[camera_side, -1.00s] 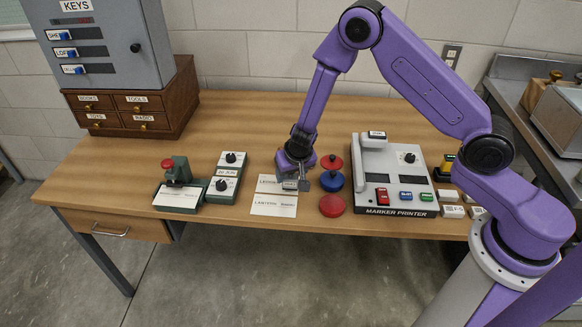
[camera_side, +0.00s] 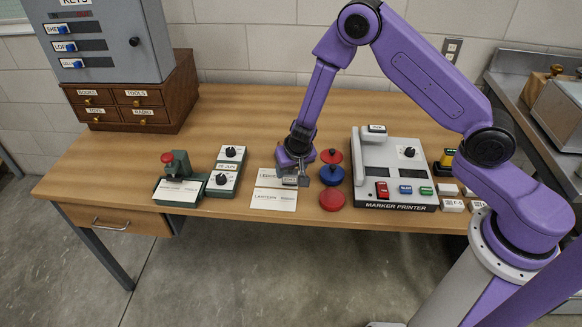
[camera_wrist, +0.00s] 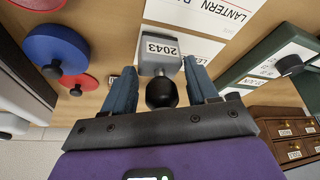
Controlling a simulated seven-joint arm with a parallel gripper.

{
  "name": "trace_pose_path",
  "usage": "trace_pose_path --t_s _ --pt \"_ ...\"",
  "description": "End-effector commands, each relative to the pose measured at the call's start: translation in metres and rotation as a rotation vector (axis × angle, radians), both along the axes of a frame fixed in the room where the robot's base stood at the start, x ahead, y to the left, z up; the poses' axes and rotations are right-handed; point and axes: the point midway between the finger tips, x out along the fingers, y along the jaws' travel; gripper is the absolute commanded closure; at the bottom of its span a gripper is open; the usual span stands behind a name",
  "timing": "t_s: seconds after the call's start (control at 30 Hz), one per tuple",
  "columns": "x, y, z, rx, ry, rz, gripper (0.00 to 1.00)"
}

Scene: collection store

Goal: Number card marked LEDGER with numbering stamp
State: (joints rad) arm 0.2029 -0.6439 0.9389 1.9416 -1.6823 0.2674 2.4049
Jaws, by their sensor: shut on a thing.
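My gripper (camera_side: 301,178) is shut on the dark knob of the numbering stamp (camera_wrist: 158,52), a grey block reading 2043. In the wrist view, the knob sits between the two blue fingers of my gripper (camera_wrist: 161,90). In the side view, the stamp (camera_side: 290,181) is at the right end of the white LEDGER card (camera_side: 267,180), whose lettering is partly hidden. Whether the stamp touches the card or hovers just above it, I cannot tell. The LANTERN card (camera_side: 272,201) lies just in front; it also shows in the wrist view (camera_wrist: 215,12).
A blue round piece (camera_side: 331,176) and a red one (camera_side: 332,200) stand close to the right of my gripper, with another red one behind. Further right is the marker printer (camera_side: 395,198). Left are a green device (camera_side: 177,190) and dial boxes (camera_side: 226,170).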

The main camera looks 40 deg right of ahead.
Motion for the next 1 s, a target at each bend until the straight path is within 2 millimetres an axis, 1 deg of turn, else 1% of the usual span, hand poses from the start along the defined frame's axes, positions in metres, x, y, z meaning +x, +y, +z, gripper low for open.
trace_pose_path --t_s 1.0 --pt "0.0007 -0.0001 -0.0095 0.0 -0.001 0.0 0.64"
